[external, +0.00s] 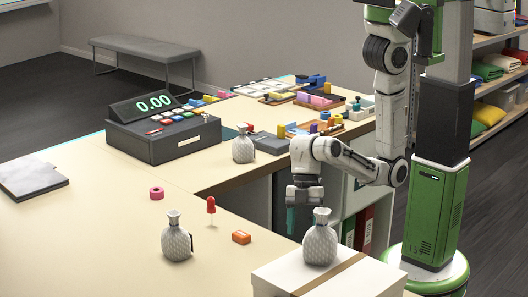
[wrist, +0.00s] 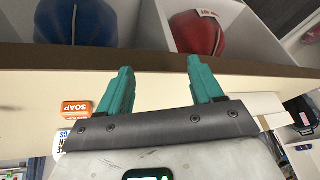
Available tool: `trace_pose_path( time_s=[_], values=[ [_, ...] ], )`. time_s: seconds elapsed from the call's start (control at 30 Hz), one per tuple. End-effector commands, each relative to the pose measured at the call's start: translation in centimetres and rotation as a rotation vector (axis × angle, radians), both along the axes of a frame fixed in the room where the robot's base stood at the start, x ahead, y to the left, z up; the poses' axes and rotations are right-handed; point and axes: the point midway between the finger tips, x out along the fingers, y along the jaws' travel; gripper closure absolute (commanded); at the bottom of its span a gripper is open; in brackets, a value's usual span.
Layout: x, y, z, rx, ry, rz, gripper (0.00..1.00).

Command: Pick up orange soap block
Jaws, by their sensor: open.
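The orange soap block (external: 241,237) lies on the cream counter beside a red pin-shaped object. In the wrist view the orange block (wrist: 76,108) shows the word SOAP, left of my fingers and apart from them. My gripper (external: 300,222) hangs to the right of the block in the external view, beside the counter's inner edge and behind the white box. In the wrist view my gripper (wrist: 162,82) has its two teal fingers spread with nothing between them.
A silver pouch-like jar (external: 320,240) stands on a white box (external: 328,276) close to my gripper. Another silver jar (external: 177,238), the red pin-shaped object (external: 211,206) and a pink ring (external: 156,193) stand near the block. A register (external: 160,139) sits farther back.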

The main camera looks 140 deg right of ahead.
Motion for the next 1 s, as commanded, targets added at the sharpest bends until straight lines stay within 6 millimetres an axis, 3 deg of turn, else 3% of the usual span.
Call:
trace_pose_path(
  time_s=[0.03,0.1,0.3,0.5,0.73,1.0],
  values=[
    [2.4,0.4,0.4,0.019,-0.055,0.053,0.34],
    [5.3,1.2,1.5,0.047,-0.119,0.126,0.34],
    [12.7,2.2,5.5,0.088,-0.293,0.354,0.34],
    [17.2,1.2,9.3,0.057,-0.399,0.591,0.34],
    [19.0,-2.3,11.2,-0.023,-0.401,0.839,0.34],
    [17.1,-9.5,10.5,-0.090,-0.248,1.040,0.34]
  ],
)
